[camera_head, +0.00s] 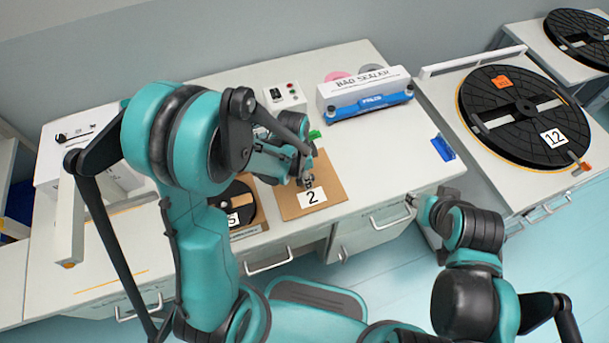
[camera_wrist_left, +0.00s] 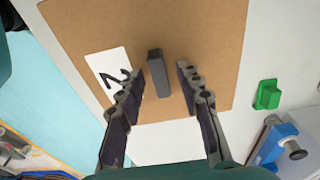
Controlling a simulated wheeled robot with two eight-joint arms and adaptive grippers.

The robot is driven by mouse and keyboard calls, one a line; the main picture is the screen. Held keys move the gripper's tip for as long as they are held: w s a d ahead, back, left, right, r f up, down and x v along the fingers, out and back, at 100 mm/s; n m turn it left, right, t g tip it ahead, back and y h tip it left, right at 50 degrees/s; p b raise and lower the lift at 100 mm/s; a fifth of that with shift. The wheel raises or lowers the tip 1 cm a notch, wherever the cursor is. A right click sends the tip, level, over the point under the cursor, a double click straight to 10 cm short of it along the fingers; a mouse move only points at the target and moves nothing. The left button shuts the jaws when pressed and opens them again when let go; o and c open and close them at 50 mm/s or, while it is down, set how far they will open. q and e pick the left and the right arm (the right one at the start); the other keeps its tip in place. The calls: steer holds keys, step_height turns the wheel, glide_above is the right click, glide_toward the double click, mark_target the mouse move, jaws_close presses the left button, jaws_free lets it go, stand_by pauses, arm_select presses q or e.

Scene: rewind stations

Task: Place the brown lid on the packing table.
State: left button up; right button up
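The brown lid (camera_head: 328,183) is a flat square board with a white label "2". It lies level at the front edge of the white table (camera_head: 385,165) with the bag sealer; whether anything is under it is hidden. In the left wrist view the lid (camera_wrist_left: 215,35) has an upright dark grey handle (camera_wrist_left: 157,72) near its middle. My left gripper (camera_head: 307,181) is over the lid. In its wrist view the left gripper (camera_wrist_left: 158,82) is open, one finger on each side of the handle, with gaps. My right gripper (camera_head: 412,201) is by the table's front right corner, its fingers unclear.
A black reel labelled "5" (camera_head: 243,200) sits left of the lid, partly hidden by my left arm. The bag sealer (camera_head: 366,92) stands behind, with a green block (camera_head: 314,135) nearer the lid. A blue piece (camera_head: 443,148) lies right. A large reel "12" (camera_head: 520,115) occupies the right station.

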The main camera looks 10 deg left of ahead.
arm_select(q)
steer(key=shift+r, duration=0.2)
step_height(320, 180, up, 11)
steer(key=a+p, duration=0.1)
steer(key=p, duration=0.3)
step_height(320, 180, up, 6)
steer(key=n+t, duration=0.2)
steer(key=n, duration=0.2)
glide_above(300, 179)
steer(key=s+a, duration=0.2)
steer(key=s, duration=0.1)
steer(key=s+a+r+n+t+y, duration=0.1)
steer(key=s+a+r+n+t, duration=0.1)
steer(key=s+r+n+t, duration=0.2)
steer(key=shift+s+a+r+n, duration=0.35)
steer(key=shift+s+r+n, duration=0.25)
steer(key=shift+s+n, duration=0.75)
steer(key=shift+w+n, duration=0.25)
steer(key=shift+w, duration=0.05)
